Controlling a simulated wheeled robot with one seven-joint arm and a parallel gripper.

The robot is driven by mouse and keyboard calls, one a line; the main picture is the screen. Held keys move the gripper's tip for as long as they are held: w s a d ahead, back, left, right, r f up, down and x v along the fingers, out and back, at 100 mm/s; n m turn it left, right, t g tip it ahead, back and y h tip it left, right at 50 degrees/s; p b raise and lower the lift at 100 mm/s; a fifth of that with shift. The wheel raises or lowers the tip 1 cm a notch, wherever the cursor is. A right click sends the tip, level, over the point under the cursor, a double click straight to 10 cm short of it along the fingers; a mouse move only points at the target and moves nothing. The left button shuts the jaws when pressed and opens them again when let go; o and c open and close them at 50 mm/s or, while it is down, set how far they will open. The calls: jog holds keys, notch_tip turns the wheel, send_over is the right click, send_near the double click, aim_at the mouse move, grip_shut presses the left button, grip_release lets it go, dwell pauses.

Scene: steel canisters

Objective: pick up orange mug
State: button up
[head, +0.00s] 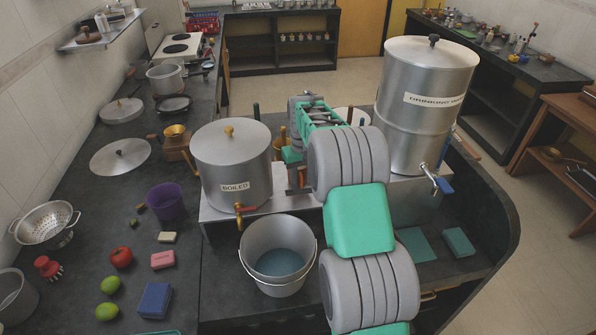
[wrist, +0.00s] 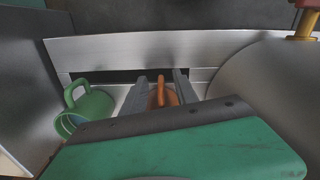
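The orange mug (wrist: 171,98) is in the middle of the wrist view, partly hidden by my gripper. Its narrow upright part, which looks like the handle, stands between my two grey fingers. My gripper (wrist: 161,88) is open, with a finger on each side of this part and some gap visible; I cannot see firm contact. In the head view my gripper (head: 297,179) points down beside the steel canister marked BOILED (head: 231,165). Only a small orange patch shows by the fingers there, and my arm hides the surroundings.
A green mug (wrist: 93,108) stands close to the left of my fingers in the wrist view. The BOILED canister's curved wall (wrist: 265,90) is close on the right. A larger canister (head: 424,105) stands to the right, and a steel bucket (head: 277,235) is in front.

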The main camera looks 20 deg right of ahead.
jog(key=shift+f, duration=0.25)
grip_shut()
dwell(1.3)
